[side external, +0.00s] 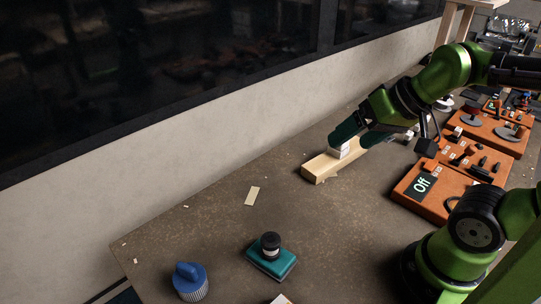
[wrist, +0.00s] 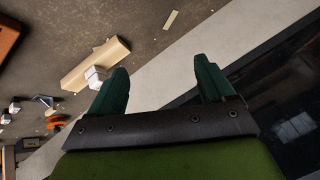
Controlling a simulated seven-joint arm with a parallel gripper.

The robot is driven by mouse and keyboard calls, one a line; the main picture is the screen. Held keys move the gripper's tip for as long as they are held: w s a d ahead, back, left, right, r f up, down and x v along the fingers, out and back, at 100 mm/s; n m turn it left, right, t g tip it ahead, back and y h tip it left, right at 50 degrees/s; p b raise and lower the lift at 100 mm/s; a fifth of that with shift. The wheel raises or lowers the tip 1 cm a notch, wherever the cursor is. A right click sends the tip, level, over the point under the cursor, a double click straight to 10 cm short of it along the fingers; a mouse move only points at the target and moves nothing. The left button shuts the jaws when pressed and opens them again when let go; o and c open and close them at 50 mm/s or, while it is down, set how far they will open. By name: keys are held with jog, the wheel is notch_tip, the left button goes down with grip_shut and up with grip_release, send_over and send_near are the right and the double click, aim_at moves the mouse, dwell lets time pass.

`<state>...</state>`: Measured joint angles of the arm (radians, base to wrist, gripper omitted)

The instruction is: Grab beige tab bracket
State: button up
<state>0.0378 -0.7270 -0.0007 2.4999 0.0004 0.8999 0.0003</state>
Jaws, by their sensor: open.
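A long beige block (side external: 318,169) lies on the brown table, with a white cube (side external: 342,151) at it. In the wrist view the block (wrist: 105,55) and the cube (wrist: 95,76) are left of my gripper's left finger, outside the jaws. A small flat beige piece (side external: 252,196) lies apart on the table; it also shows in the wrist view (wrist: 171,19). I cannot tell for sure which beige piece is the tab bracket. My gripper (side external: 353,143) is open, with nothing between its fingers in the wrist view (wrist: 163,75). In the side view it overlaps the block's far end.
Orange trays (side external: 424,192) with dark parts stand on the right. A teal block with a black knob (side external: 270,254) and a blue ribbed cap (side external: 189,281) are near the front. A pale wall (side external: 200,140) borders the table's back. The table's middle is mostly clear.

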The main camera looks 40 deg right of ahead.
jog(key=w+d+f+m+g+h, duration=0.15)
jog(key=w+d, duration=0.25)
jog(key=d, duration=0.6)
jog(key=w+d+f+m+g, duration=0.1)
jog(key=w+d+f+m, duration=0.2)
jog(key=d, duration=0.7)
jog(key=d+f+n, duration=0.3)
jog(key=d+n, duration=0.5)
jog(key=d, duration=1.7)
jog(key=shift+h, duration=0.45)
jog(key=x, duration=1.1)
jog(key=shift+w+a+f, duration=0.1)
jog(key=shift+a+f, duration=0.05)
jog(key=shift+f, duration=0.15)
jog(key=shift+x, duration=2.6)
jog(key=shift+a, duration=0.15)
jog(key=c, duration=1.1)
